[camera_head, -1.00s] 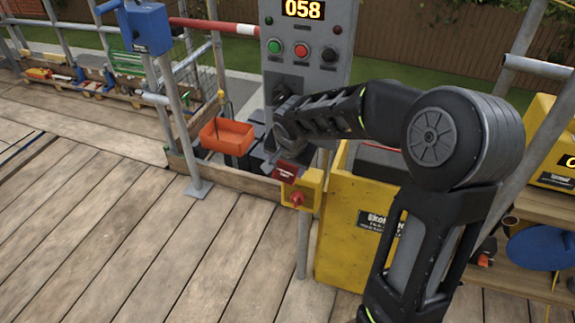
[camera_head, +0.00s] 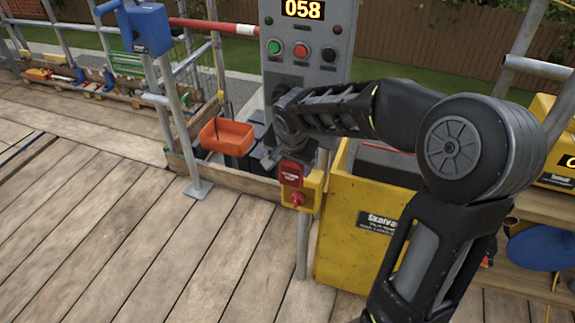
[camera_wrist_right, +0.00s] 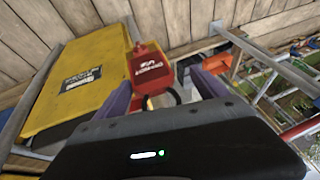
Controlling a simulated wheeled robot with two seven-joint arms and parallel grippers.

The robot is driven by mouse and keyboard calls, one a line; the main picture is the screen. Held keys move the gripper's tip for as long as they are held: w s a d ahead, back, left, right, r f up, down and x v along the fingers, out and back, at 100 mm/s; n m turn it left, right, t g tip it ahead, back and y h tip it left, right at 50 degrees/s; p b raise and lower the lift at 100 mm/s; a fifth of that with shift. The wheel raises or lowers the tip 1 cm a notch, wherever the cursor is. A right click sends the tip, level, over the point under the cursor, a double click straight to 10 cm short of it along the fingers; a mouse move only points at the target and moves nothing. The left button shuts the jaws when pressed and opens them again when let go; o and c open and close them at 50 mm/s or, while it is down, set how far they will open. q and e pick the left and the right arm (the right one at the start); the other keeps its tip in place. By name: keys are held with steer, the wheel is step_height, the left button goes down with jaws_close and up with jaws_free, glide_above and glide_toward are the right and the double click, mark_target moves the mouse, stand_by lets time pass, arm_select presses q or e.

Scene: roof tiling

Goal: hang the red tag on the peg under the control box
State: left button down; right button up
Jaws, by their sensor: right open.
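The grey control box (camera_head: 305,50) stands upright with a lit display reading 058 and several buttons. The red tag (camera_head: 291,174) is below it, upright, just above a red knob on a small yellow box (camera_head: 315,190). My right gripper (camera_head: 272,158) is at the tag's upper left, partly hidden by its own wrist. In the right wrist view the tag (camera_wrist_right: 150,68) lies between and beyond the spread fingers (camera_wrist_right: 163,90), which look clear of it. The peg is hidden, so I cannot tell whether the tag hangs on it. My left gripper is out of view.
A large yellow bin (camera_head: 350,240) stands right of the post under the control box. An orange tray (camera_head: 227,136) is to the left, near scaffold poles and a blue box (camera_head: 148,30). The plank floor (camera_head: 150,250) in front is clear.

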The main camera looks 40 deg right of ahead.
steer(key=v, duration=0.5)
steer(key=shift+r, duration=0.15)
steer(key=s+a+f+n+g+y, duration=0.1)
steer(key=a+f+n, duration=0.1)
steer(key=a+f, duration=0.45)
steer(key=s+a+f+n+y, duration=0.1)
steer(key=a+f+y, duration=0.15)
steer(key=f, duration=0.65)
steer(key=s+a+f+n+g+y, duration=0.1)
steer(key=a+f+n, duration=0.1)
steer(key=a+f, duration=0.45)
steer(key=s+a+f+n+g+y, duration=0.1)
steer(key=s+a+f+n, duration=0.1)
steer(key=s+a+f, duration=0.6)
steer(key=s+a+f+n+g+y, duration=0.1)
steer(key=s+a+f, duration=0.2)
steer(key=s+f, duration=0.85)
steer(key=shift+n, duration=0.9)
steer(key=w+a+r, duration=0.2)
steer(key=r, duration=0.1)
steer(key=shift+w+a+r, duration=0.1)
steer(key=shift+a+r, duration=0.25)
steer(key=shift+a, duration=0.05)
